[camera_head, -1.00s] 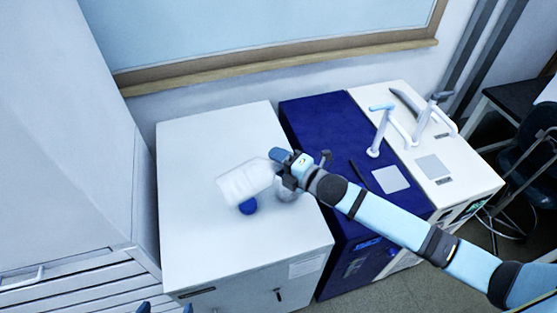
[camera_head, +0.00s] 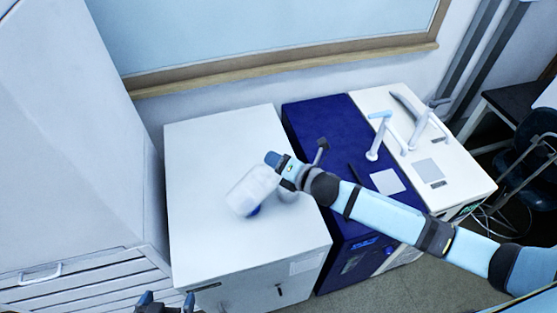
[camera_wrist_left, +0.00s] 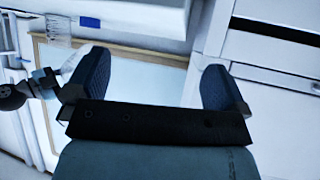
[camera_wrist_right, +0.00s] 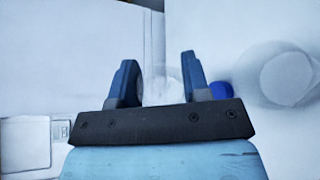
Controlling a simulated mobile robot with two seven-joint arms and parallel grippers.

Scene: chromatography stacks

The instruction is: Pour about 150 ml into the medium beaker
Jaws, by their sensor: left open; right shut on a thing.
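My right gripper (camera_head: 284,168) is shut on a translucent white bottle (camera_head: 250,192), held tilted over the white cabinet top (camera_head: 205,150). The bottle also shows between the fingers in the right wrist view (camera_wrist_right: 165,85). A blue round cap (camera_head: 254,211) is partly hidden by the bottle; it is clearer in the right wrist view (camera_wrist_right: 221,90). A clear round vessel, likely a beaker (camera_wrist_right: 288,75), shows beside the cap there; in the head view it is mostly hidden behind the gripper. Any liquid is too blurred to tell. My left gripper (camera_wrist_left: 152,80) is open and empty, low in the head view.
A dark blue unit (camera_head: 325,120) and a white unit (camera_head: 452,175) with light-blue arm-like fittings (camera_head: 377,135) stand to the right. A tall white cabinet (camera_head: 75,130) rises on the left. The cabinet top's back and front left are clear.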

